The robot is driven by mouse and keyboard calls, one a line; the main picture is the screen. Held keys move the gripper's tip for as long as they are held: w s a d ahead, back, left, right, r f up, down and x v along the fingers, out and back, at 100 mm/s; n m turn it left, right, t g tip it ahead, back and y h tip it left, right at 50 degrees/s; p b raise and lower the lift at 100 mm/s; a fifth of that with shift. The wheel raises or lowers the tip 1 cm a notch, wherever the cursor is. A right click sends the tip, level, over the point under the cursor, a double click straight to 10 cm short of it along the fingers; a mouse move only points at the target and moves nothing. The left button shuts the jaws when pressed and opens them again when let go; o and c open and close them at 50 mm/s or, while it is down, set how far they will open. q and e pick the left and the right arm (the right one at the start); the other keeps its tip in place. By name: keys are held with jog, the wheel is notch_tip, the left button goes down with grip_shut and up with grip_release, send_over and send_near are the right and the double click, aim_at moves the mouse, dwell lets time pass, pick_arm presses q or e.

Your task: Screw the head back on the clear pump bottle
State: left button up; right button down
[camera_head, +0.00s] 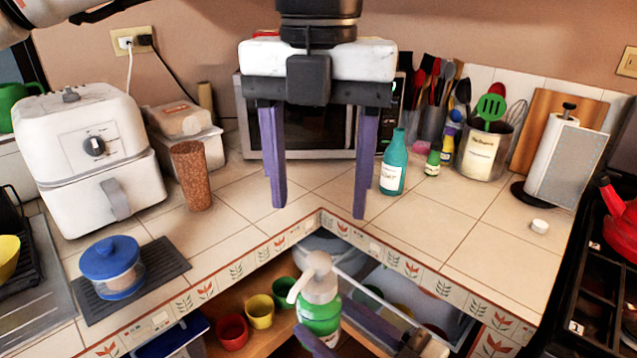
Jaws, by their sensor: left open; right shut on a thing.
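The clear pump bottle (318,318) holds green liquid and stands upright at the bottom centre, in front of the counter's inner corner. Its white pump head (315,268) shows at its top, nozzle pointing left; I cannot tell whether it is screwed tight. My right gripper (322,322) is shut on the bottle's body, one purple finger on each side. My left gripper (318,210) is open and empty, pointing down, above and behind the pump head and clear of it.
A teal bottle (393,165) and a small white cap (540,226) stand on the tiled counter at right. A brown cylinder (191,175), a white air fryer (88,150) and a blue-lidded jar (112,266) are at left.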

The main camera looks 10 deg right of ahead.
aim_at(318, 259)
jog(key=shift+r, duration=0.1)
pick_arm(q)
notch_tip(318, 259, down, 12)
dwell(0.6)
jog(key=c, duration=1.3)
jog(key=o, duration=1.3)
notch_tip(318, 259, up, 12)
